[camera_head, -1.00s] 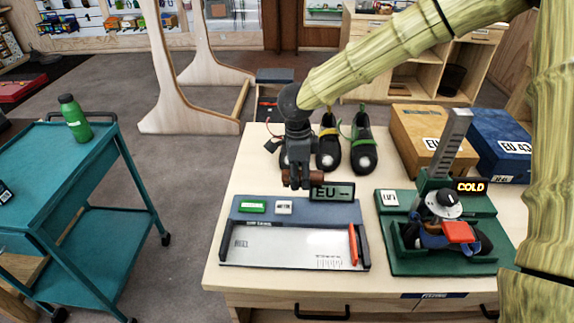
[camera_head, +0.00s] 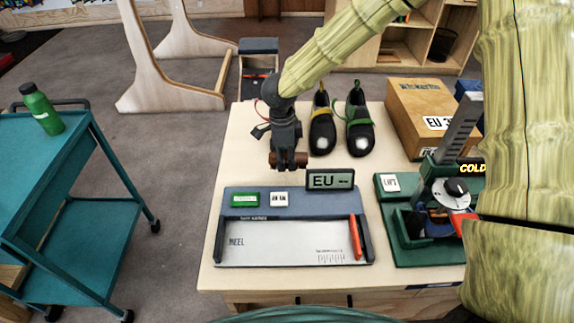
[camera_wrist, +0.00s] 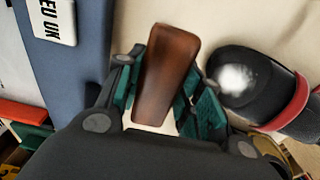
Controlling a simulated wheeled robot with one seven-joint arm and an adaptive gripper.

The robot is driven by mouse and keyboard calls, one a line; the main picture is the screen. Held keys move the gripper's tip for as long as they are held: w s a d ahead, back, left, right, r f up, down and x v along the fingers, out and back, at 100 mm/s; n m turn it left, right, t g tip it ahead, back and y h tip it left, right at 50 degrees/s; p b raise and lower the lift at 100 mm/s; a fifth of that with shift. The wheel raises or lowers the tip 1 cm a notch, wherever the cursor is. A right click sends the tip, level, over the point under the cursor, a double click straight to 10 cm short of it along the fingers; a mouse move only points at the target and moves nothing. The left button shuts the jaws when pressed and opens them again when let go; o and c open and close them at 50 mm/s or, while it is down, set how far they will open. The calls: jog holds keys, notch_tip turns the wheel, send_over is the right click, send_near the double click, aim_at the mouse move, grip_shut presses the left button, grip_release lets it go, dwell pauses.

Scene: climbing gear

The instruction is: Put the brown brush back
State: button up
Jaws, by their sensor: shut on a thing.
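My gripper (camera_head: 289,163) is shut on the brown brush (camera_head: 302,160). It holds the brush above the wooden table (camera_head: 235,150), just behind the blue foot-measuring board (camera_head: 236,212). In the wrist view the brush (camera_wrist: 168,72) is a smooth reddish-brown block between the green-padded fingers. A black shoe with a red strap (camera_wrist: 240,80) lies close to the right of the brush in the wrist view.
Two black shoes stand on the table, one with a yellow strap (camera_head: 322,125) and one with a green strap (camera_head: 360,125). A small EU display (camera_head: 330,180) stands behind the board. A cardboard box (camera_head: 433,105) and a green press device (camera_head: 410,245) are to the right. A teal cart (camera_head: 75,190) stands left.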

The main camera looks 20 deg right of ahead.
aim_at(287, 167)
jog(key=shift+f, duration=1.75)
jog(key=shift+s, duration=0.1)
jog(key=o, duration=0.9)
jog(key=shift+f, duration=0.15)
jog(key=r, duration=1.2)
jog(key=shift+a+r+b, duration=0.15)
jog(key=shift+a+b, duration=0.25)
